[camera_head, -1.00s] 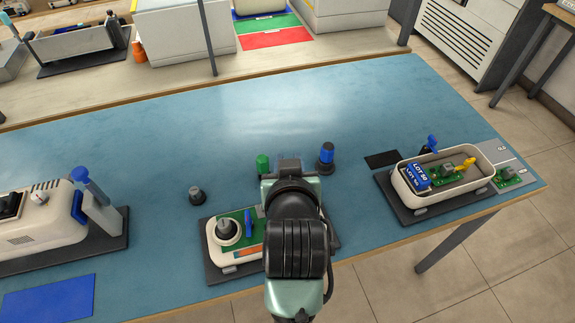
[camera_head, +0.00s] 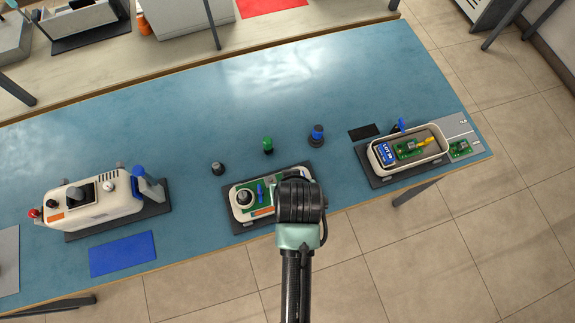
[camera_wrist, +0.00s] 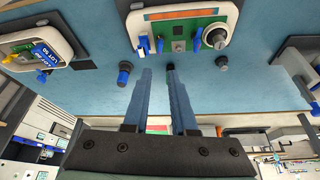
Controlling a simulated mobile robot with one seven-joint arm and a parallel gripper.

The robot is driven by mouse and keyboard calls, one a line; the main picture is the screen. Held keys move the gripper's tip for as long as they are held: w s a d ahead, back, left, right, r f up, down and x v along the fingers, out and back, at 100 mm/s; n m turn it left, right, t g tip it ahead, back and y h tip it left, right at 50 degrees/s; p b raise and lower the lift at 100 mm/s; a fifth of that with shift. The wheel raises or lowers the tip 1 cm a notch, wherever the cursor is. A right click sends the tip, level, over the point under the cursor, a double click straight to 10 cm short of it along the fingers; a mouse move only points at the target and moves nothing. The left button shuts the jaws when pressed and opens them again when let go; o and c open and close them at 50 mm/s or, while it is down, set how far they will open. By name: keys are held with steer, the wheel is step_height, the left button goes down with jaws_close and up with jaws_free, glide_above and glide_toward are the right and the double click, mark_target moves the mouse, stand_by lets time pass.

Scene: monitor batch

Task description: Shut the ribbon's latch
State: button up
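An open pale housing (camera_head: 233,210) with a green board lies on a dark mat at the table's front edge. It also shows at the top of the wrist view (camera_wrist: 122,28). My gripper (camera_wrist: 159,70) is open and empty, fingertips apart, touching nothing visible. In the head view my arm covers the housing's right part.
Behind the housing stand a black knob (camera_head: 217,168), a green knob (camera_head: 267,145) and a blue knob (camera_head: 316,135). A closed monitor (camera_head: 95,202) stands left, above a blue mat (camera_head: 122,253). A tray (camera_head: 436,158) with a LOT 50 card stands right.

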steer(key=shift+x, duration=6.4)
steer(key=shift+s, duration=0.15)
steer(key=shift+c, duration=0.3)
jaws_close()
